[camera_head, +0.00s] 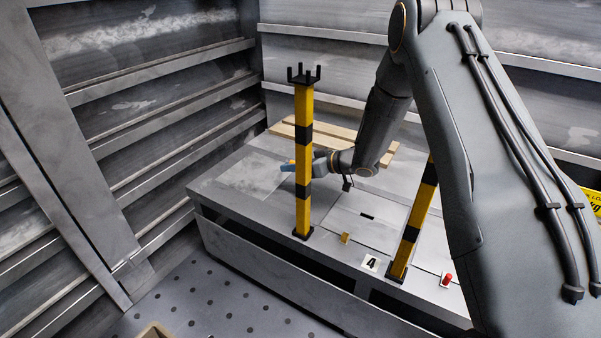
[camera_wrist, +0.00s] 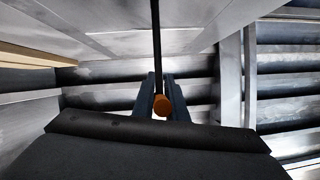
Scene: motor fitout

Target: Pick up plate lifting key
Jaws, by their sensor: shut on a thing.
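The plate lifting key (camera_wrist: 161,106) shows in the wrist view as an orange round end with a thin dark rod running up the picture. My gripper (camera_wrist: 162,82) has its dark blue fingers on either side of it and is shut on it. In the head view my gripper (camera_head: 287,167) is partly hidden behind the left yellow-and-black post, above the grey platform. Its blue tip shows left of the post. I cannot make out the key clearly there. A grey plate (camera_head: 385,222) with a dark slot lies in the platform top.
Two yellow-and-black posts (camera_head: 303,205) (camera_head: 411,225) rise at the platform's (camera_head: 232,190) front edge. Wooden planks (camera_head: 345,137) lie at the back. A small yellow block (camera_head: 346,238), a "4" label (camera_head: 370,263) and a red-topped piece (camera_head: 447,280) sit near the front. Ribbed walls enclose the left and back.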

